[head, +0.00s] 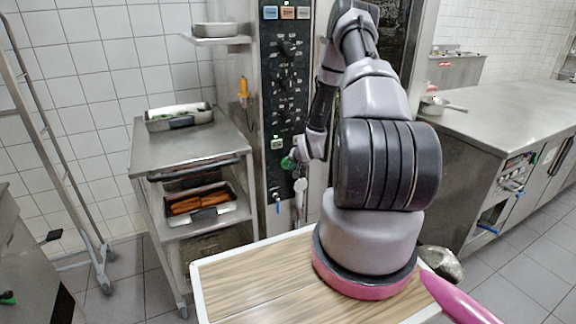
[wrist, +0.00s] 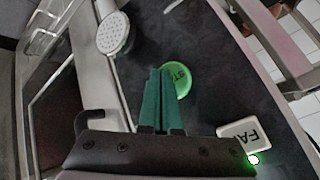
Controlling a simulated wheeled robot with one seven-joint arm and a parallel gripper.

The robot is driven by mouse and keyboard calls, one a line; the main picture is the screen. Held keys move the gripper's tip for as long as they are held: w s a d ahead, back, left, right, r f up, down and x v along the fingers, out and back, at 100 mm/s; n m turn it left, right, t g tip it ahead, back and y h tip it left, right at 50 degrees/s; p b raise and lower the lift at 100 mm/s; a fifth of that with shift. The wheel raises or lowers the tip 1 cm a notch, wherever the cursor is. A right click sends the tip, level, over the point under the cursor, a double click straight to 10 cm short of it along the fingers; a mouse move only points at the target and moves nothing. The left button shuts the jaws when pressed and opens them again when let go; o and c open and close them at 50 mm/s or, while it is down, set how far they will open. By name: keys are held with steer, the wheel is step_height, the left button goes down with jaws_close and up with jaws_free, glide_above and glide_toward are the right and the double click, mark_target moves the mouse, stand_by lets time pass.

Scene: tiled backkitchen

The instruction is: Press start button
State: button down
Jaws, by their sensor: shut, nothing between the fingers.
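The start button is a round, bright green button (wrist: 180,78) with "ST" visible on it, on a dark control panel (wrist: 215,60). My gripper (wrist: 160,72) has two dark green fingers, shut together and empty. In the wrist view the fingertips overlap the left part of the button and hide some of its lettering. I cannot tell whether they touch it. In the head view my gripper (head: 289,160) is at the lower part of the tall black panel (head: 269,95), and a green patch there may be fingers or button.
A shower head (wrist: 114,33) hangs beside the panel. A steel trolley (head: 165,153) with trays stands left, and a steel counter (head: 510,103) stands right. Several knobs (head: 285,75) line the panel above.

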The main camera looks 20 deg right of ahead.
steer(key=shift+w, duration=0.25)
steer(key=shift+w, duration=0.4)
stand_by(0.8)
steer(key=shift+s, duration=0.8)
steer(key=shift+s, duration=2.55)
